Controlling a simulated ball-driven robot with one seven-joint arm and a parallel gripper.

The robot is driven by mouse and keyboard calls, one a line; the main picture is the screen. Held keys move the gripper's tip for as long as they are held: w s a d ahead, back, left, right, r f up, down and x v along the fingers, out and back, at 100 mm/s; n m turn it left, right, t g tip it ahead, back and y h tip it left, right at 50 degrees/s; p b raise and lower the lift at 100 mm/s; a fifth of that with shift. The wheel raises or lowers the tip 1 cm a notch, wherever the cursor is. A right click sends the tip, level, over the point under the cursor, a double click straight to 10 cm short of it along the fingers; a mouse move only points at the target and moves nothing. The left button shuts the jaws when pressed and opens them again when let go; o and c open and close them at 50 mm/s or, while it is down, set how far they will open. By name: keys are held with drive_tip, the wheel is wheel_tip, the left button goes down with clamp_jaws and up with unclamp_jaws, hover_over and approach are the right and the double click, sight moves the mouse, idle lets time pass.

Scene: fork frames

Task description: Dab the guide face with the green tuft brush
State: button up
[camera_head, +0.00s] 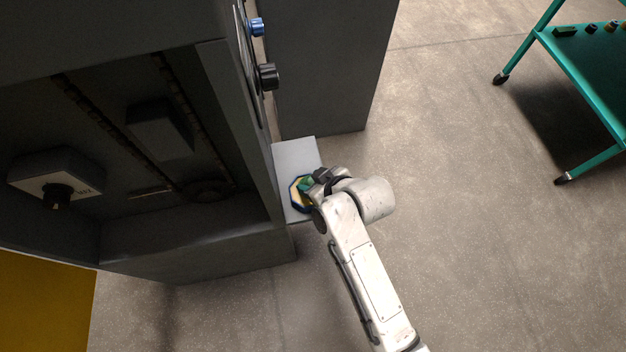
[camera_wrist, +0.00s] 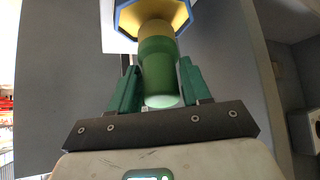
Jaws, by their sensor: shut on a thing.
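The green tuft brush (camera_wrist: 160,85) shows in the wrist view as a green round handle with a yellowish part at its far end. My gripper (camera_wrist: 160,72) is shut on the handle, one green finger on each side. Beyond it is a yellow octagonal piece with a blue rim (camera_wrist: 128,20); whether the brush touches it I cannot tell. In the head view my gripper (camera_head: 308,184) is over this blue-rimmed piece (camera_head: 295,197) on a pale shelf (camera_head: 294,156), and hides part of it. The tufts are hidden. I cannot single out the guide face.
A dark open cabinet (camera_head: 180,240) stands close to the left of my arm, with a blue knob (camera_head: 256,27) and a black knob (camera_head: 267,77) on its side. A grey block (camera_head: 325,70) stands behind the shelf. A green cart (camera_head: 590,75) is at the far right. The floor between is clear.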

drive_tip(key=shift+r+p, duration=2.4)
drive_tip(key=shift+r, duration=0.4)
